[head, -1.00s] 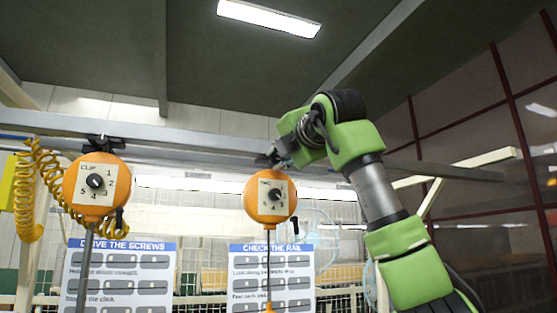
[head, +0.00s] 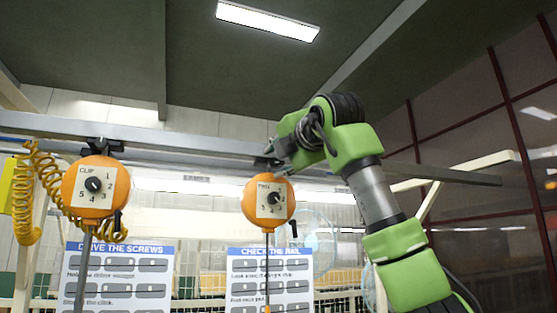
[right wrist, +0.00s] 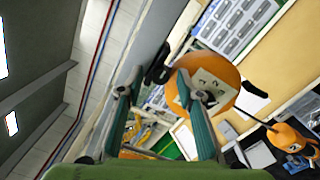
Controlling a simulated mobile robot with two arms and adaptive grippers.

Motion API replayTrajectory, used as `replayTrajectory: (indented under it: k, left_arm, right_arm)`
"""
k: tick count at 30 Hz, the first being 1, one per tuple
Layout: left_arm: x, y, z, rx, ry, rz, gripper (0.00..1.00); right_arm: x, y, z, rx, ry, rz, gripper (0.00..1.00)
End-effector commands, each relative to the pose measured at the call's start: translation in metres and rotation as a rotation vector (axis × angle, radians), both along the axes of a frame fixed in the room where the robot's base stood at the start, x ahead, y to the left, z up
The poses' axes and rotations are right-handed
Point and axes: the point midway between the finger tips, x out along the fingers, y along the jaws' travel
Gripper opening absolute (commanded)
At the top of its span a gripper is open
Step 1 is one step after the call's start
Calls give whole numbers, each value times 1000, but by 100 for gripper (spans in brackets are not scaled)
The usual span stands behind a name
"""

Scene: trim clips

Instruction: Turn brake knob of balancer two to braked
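Two round orange balancers hang from a rail in the head view: one at the left (head: 68,196) with a dial marked CLIP (head: 93,185), one at the middle (head: 249,207) with a dial (head: 274,198) whose word is too small to read surely. Each has a black lever at its lower right, here (head: 118,222) and here (head: 294,228). Which is balancer two is not readable. My right gripper (head: 272,163) is just above the middle balancer. In the right wrist view the gripper (right wrist: 160,95) is open and empty; its right finger overlaps an orange balancer (right wrist: 228,75). My left gripper is not in view.
The grey overhead rail (head: 200,143) runs close behind the gripper. A yellow coiled hose (head: 28,215) hangs at the left. Instruction boards (head: 118,285) and (head: 270,285) stand below the balancers. Thin rods hang beneath both balancers.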

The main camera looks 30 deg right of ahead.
Motion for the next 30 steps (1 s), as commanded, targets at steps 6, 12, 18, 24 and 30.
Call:
replayTrajectory:
  k: [6, 12, 18, 24, 30]
  left_arm:
    - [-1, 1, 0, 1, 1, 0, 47]
    - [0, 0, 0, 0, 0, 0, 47]
    - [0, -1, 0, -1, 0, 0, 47]
    - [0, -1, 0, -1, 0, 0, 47]
    - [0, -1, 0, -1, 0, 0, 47]
  right_arm:
    - [-13, 3, 1, -2, -2, 1, 34]
    - [-49, 11, 0, -2, -5, -1, 34]
    - [-89, 21, -2, -1, -3, 0, 34]
    - [-112, 27, -3, -1, -2, 0, 34]
    - [-118, 28, -4, 1, 0, 0, 34]
